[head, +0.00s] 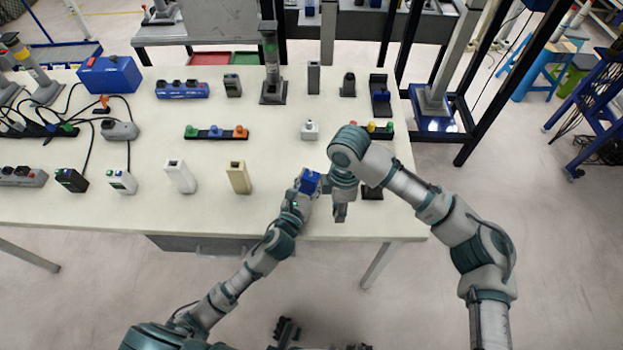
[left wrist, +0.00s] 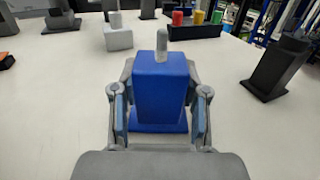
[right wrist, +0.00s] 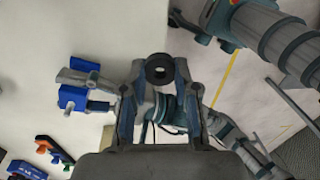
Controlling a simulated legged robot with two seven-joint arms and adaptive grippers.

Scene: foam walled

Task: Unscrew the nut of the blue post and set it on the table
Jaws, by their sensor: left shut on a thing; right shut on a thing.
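The blue post (head: 310,181) stands on the table near its front edge. In the left wrist view the post (left wrist: 160,95) is a blue block on a blue base, with a bare grey peg (left wrist: 161,42) on top. My left gripper (head: 306,187) is shut on the block, one finger on each side. My right gripper (head: 341,207) is just right of the post in the head view. In the right wrist view it is shut on a dark round nut (right wrist: 160,69) with a hole, clear of the post (right wrist: 72,98). The nut is hard to make out in the head view.
The white table (head: 270,212) is bare left of my left gripper, up to a beige block (head: 238,178). Behind the post are a small grey block (head: 310,131) and a rack with coloured pegs (left wrist: 195,28). A dark stand (left wrist: 278,68) is to the right.

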